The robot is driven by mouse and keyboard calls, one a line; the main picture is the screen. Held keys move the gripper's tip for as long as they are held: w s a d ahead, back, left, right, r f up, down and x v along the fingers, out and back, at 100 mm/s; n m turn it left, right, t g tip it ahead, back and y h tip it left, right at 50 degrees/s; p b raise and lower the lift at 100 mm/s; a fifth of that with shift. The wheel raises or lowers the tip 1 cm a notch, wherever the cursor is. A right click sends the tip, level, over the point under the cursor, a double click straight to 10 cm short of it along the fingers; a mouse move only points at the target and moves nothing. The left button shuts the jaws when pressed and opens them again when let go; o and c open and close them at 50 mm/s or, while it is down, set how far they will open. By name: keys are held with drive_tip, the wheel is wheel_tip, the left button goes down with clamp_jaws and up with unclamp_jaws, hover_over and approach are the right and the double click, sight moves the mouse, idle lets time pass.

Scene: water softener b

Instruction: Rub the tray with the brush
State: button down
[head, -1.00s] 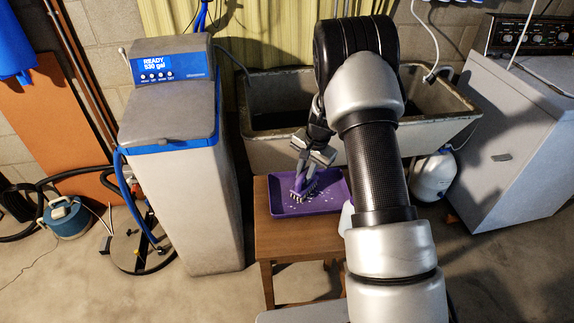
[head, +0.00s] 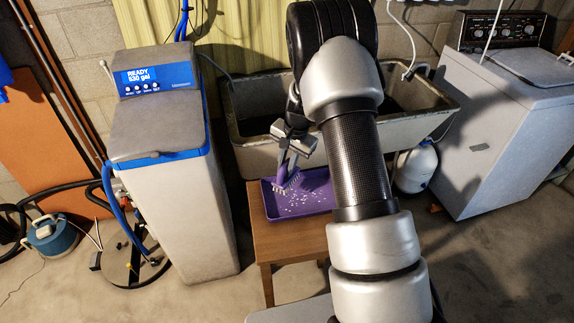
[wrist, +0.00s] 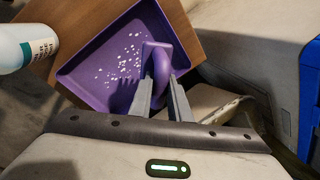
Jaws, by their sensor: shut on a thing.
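The purple tray (head: 318,207) lies on a small wooden table and has many pale specks scattered on its floor. It also shows in the wrist view (wrist: 88,88). My gripper (head: 290,150) is shut on the purple brush (head: 287,178), whose pale bristles point down at the left part of the tray. In the wrist view my gripper (wrist: 160,98) has its two fingers around the handle of the brush (wrist: 158,58). I cannot tell whether the bristles touch the tray floor. My arm hides the tray's right end in the head view.
The wooden table (head: 285,240) stands before a stone sink (head: 255,155). A water softener (head: 165,180) is close on the left, a washing machine (head: 505,140) on the right. A white bottle (wrist: 28,48) is beside the tray.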

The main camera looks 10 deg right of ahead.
drive_tip(key=shift+r+p, duration=0.45)
drive_tip(key=shift+r, duration=0.65)
